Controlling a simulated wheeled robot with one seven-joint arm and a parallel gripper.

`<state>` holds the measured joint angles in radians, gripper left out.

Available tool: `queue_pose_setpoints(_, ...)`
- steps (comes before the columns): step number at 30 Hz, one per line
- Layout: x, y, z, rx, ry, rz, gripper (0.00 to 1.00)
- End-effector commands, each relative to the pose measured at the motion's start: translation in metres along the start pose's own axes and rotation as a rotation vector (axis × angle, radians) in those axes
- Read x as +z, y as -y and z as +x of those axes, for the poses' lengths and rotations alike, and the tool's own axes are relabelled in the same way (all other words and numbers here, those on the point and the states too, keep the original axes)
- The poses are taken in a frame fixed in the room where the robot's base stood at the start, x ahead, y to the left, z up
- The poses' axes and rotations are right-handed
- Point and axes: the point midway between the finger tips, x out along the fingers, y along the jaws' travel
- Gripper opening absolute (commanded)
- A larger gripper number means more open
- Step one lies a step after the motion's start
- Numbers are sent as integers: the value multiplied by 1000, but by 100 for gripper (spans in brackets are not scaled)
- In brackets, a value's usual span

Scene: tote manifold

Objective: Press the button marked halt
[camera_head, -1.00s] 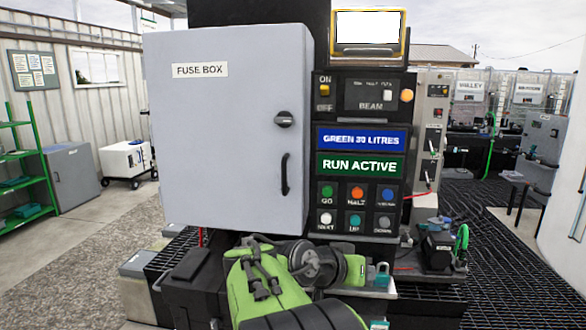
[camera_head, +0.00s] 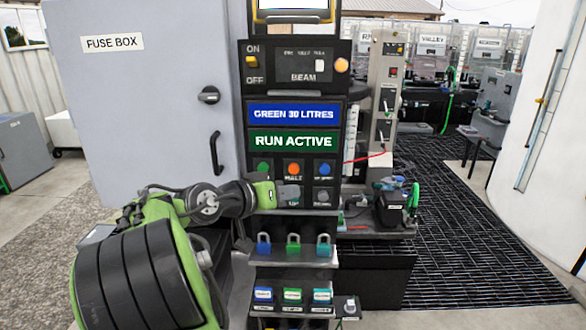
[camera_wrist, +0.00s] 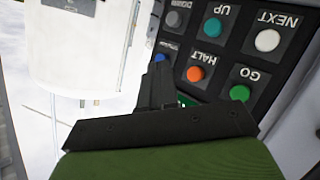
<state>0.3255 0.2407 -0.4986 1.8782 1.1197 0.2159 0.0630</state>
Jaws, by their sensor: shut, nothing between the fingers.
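The orange button marked HALT (camera_head: 293,168) is on the black button panel, between a green and a blue button. In the wrist view the same orange button (camera_wrist: 195,74) shows uncovered, with its HALT label upside down. My gripper (camera_head: 287,194) is shut and empty, in front of the panel's lower row, just below the orange button in the head view. In the wrist view its dark fingers (camera_wrist: 157,86) lie to the left of the orange button, apart from it in the picture. I cannot tell how far the fingertips are from the panel.
Other panel buttons are GO (camera_wrist: 240,93), NEXT (camera_wrist: 267,40), UP (camera_wrist: 211,27) and a blue one (camera_wrist: 160,58), partly hidden by my fingers. A RUN ACTIVE sign (camera_head: 293,141) is above. The fuse box (camera_head: 150,110) stands left.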

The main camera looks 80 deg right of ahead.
Motion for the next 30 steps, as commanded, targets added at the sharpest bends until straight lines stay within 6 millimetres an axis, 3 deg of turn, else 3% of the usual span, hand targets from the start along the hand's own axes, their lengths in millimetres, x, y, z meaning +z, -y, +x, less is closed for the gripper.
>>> queue_pose_setpoints(13,-31,28,40,2,1,-1,0)
queue_pose_setpoints(30,-32,31,43,-1,1,0,0)
